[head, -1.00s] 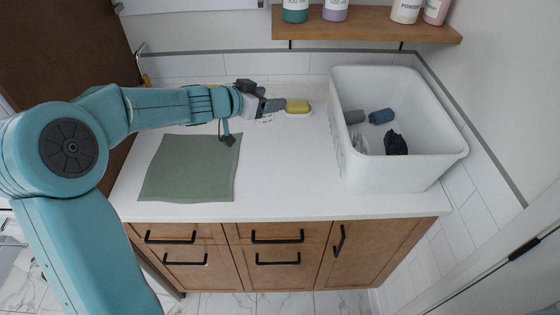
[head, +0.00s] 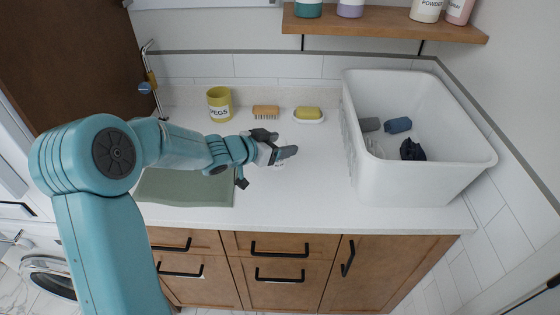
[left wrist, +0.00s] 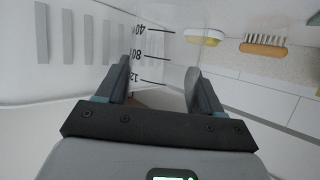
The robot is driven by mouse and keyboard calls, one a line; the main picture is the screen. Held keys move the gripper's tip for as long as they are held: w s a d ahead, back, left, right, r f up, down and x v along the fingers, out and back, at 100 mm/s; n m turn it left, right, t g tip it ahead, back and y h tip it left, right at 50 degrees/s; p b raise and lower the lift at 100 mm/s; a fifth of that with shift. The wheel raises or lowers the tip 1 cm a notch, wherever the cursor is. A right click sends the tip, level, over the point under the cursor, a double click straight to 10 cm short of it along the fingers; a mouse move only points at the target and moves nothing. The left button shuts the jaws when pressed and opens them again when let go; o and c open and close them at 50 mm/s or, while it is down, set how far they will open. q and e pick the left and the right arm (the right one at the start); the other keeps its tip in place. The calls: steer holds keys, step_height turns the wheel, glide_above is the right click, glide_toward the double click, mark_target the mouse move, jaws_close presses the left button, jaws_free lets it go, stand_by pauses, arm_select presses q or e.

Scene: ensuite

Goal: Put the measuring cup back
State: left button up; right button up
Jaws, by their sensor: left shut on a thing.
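The measuring cup is clear, with dark printed marks such as 40 and 80; in the left wrist view the cup (left wrist: 155,45) sits between my fingers. My left gripper (left wrist: 158,88) is shut on it. In the head view the left gripper (head: 287,152) is over the white counter, right of the green mat (head: 185,190) and left of the white tub. The cup is hard to make out there; only a small pale marked patch shows by the fingers. My right gripper is not in view.
A white tub (head: 425,185) with dark cloths stands on the counter's right. A yellow pegs pot (head: 219,104), a brush (head: 265,112) and a yellow sponge on a white dish (head: 308,116) line the back. A wooden shelf (head: 385,25) with bottles hangs above. The counter front (head: 300,210) is clear.

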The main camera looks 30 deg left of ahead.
arm_select(q)
step_height(320, 180, down, 4)
steer(key=shift+f+b, duration=0.1)
steer(key=shift+b, duration=0.4)
steer(key=shift+w+a+f, duration=0.1)
steer(key=o, duration=1.1)
steer(key=shift+f, duration=0.15)
steer(key=shift+r, duration=0.2)
